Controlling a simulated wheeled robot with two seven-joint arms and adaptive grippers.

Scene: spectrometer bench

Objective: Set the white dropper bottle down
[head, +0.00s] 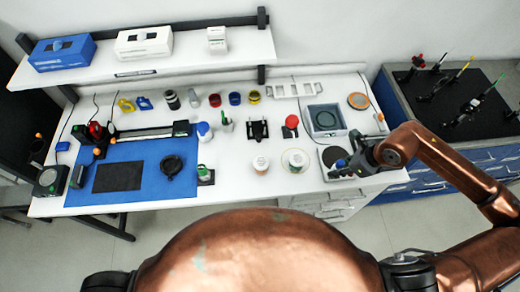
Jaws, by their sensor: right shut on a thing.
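My right gripper (345,166) is at the right front of the white bench, over a white square device with a dark round plate (332,155). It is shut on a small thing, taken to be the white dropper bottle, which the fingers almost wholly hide. A small blue spot shows by the fingers; I cannot tell whether it belongs to the bottle. I cannot tell whether the held thing touches the device. My left gripper is not in view.
Two lidded cups, one (260,163) and another (296,160), stand left of my right gripper. A blue mat (135,185) covers the bench's left. Bare white bench (233,178) lies between mat and cups.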

